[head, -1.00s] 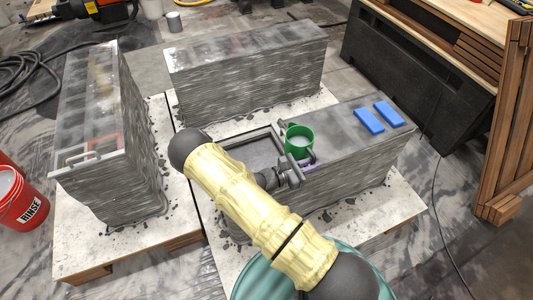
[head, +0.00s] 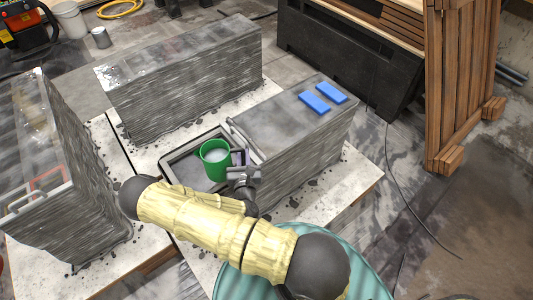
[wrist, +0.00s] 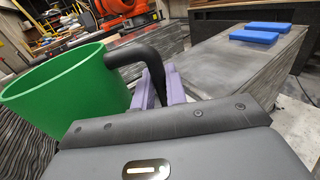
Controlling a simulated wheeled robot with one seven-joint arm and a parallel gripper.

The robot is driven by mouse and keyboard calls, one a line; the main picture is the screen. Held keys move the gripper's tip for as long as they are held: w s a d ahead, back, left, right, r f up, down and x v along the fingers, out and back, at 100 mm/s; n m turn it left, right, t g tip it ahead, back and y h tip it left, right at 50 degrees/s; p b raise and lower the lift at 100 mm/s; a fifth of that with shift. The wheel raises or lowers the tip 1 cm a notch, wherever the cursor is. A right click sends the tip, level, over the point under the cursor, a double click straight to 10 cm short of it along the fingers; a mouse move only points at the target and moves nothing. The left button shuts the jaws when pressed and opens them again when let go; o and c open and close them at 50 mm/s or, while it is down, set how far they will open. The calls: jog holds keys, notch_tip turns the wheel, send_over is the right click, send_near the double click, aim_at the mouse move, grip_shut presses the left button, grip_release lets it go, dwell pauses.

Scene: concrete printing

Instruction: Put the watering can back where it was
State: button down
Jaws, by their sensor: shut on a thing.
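The green watering can (head: 215,160) has an open top with pale contents visible inside. It appears over the dark tray (head: 182,158) beside the right printed block. In the wrist view the green can (wrist: 68,88) is upright or slightly tilted at the left, with a black handle (wrist: 142,52) reaching right. My gripper (head: 243,175) is shut on the handle, and its purple fingers (wrist: 160,88) sit on either side of it. I cannot tell whether the can's base touches the tray, since its lower part is hidden.
The right printed block (head: 290,130) carries two blue blocks (head: 323,97) at its far end; its near top is bare. Other printed walls stand at the back (head: 185,75) and left (head: 50,175). A wooden rack (head: 462,85) stands at right.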

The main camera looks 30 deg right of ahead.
jog(key=s+a+f+n+t+y, duration=0.1)
jog(key=s+a+f+n+y, duration=0.1)
jog(key=a+f+n+y, duration=0.2)
jog(key=shift+a+f+y, duration=0.15)
jog(key=shift+a+y, duration=0.05)
jog(key=shift+y, duration=1)
jog(key=shift+w+d, duration=0.1)
